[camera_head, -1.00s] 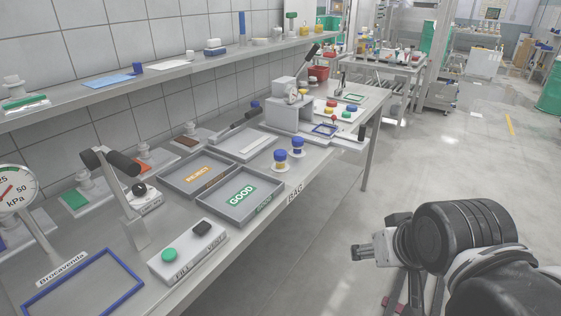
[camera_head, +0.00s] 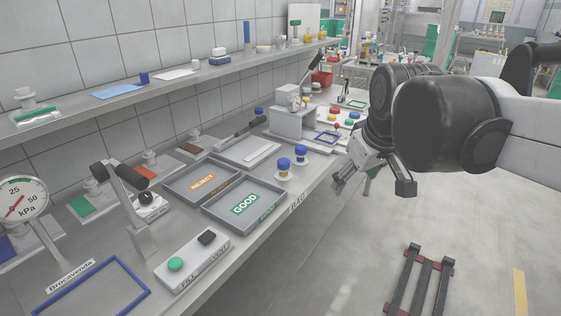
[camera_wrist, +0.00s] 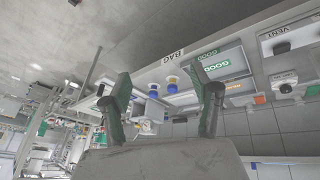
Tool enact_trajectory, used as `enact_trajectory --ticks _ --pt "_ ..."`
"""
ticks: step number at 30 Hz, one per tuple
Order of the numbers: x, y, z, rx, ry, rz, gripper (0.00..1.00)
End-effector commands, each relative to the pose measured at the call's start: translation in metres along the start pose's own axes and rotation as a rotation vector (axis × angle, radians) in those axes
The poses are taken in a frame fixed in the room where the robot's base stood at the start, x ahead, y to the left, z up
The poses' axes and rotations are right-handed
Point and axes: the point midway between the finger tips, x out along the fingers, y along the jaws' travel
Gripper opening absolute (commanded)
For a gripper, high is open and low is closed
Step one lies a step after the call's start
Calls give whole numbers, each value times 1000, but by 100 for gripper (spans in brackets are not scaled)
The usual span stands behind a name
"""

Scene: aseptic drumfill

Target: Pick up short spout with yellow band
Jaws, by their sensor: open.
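Two small blue-capped spouts stand on round white bases at the bench's front edge, right of the trays. The nearer spout (camera_head: 283,169) shows yellow below its cap; the farther spout (camera_head: 301,156) stands just behind it. I cannot tell which is shorter. In the wrist view, the spout with a clear yellow band (camera_wrist: 172,80) and the other spout (camera_wrist: 153,91) appear between my fingers, some way off. My gripper (camera_head: 373,183) is open and empty, in the air to the right of the spouts, off the bench's front edge. It also shows in the wrist view (camera_wrist: 168,84).
The REJECT tray (camera_head: 224,170) and GOOD tray (camera_head: 270,217) lie left of the spouts. A grey press-like device (camera_head: 292,122) stands behind them. A button box (camera_head: 193,262) and a gauge (camera_head: 23,199) are at the front left. A shelf (camera_head: 170,82) runs above the bench.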

Motion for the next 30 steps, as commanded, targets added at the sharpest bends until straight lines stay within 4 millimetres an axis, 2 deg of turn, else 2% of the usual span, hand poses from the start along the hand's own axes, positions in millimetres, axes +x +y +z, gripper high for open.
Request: enact_trajectory --ticks 1,3,14,23,30 --pt "-2 4 -18 -34 -13 -7 59" --pt "-1 9 -39 -86 -30 -17 59" --pt "21 28 -141 -352 -115 -82 59" --pt "60 35 -216 -574 -176 -151 59" --pt "102 35 -265 -750 -218 -214 59"
